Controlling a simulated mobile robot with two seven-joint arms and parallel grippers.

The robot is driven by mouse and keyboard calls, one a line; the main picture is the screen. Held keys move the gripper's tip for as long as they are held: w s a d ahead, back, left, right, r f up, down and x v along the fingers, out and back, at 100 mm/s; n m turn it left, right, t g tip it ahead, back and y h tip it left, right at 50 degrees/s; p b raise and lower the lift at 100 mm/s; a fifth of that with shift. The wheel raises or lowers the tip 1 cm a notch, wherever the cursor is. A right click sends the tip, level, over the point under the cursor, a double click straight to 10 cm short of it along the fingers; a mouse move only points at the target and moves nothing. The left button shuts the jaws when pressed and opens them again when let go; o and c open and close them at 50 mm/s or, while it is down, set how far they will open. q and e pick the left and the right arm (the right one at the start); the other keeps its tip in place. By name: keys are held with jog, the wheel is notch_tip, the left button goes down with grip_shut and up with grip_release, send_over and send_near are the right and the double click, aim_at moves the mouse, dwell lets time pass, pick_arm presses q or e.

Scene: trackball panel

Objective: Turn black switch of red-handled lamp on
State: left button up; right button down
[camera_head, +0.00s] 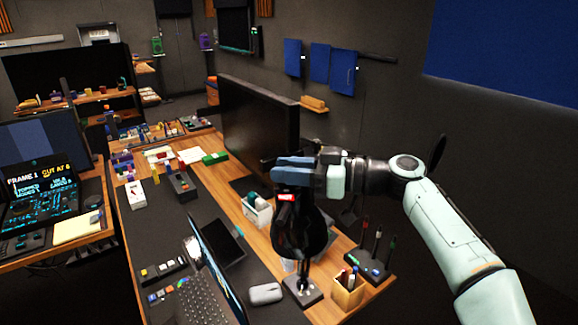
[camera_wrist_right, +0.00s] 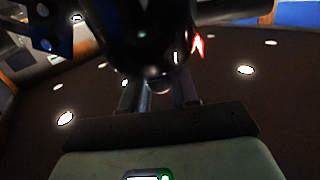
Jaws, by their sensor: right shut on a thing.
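The desk lamp (camera_head: 297,235) has a black shade, and a small red part (camera_head: 286,197) shows at its top. Its square base (camera_head: 302,290) stands on the desk's right part. My right gripper (camera_head: 283,168) reaches in from the right at the top of the lamp and is shut on a part of it. In the right wrist view the dark shade (camera_wrist_right: 155,40) fills the upper middle, with the red part (camera_wrist_right: 198,46) lit at its right and my gripper fingers (camera_wrist_right: 158,95) just below. I cannot make out the black switch. My left gripper is out of view.
A large monitor (camera_head: 259,122) stands behind the lamp. A pen cup (camera_head: 348,288), a pen stand (camera_head: 370,262), a mouse (camera_head: 266,293) and a laptop (camera_head: 203,295) surround the base. A white container (camera_head: 257,212) is close on the left.

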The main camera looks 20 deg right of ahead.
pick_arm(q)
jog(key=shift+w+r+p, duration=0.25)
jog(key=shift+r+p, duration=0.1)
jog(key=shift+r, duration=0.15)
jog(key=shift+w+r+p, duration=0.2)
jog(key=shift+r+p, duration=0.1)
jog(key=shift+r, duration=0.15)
pick_arm(e)
jog(key=shift+r+n+g+y, duration=0.1)
jog(key=shift+n+g+y, duration=0.3)
jog(key=shift+n+g, duration=0.45)
jog(key=c, duration=1)
grip_release()
jog(key=shift+s+d, duration=0.15)
jog(key=shift+d, duration=0.4)
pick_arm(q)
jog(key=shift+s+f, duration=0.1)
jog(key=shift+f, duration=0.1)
pick_arm(e)
jog(key=v, duration=1.2)
jog(key=shift+d, duration=0.25)
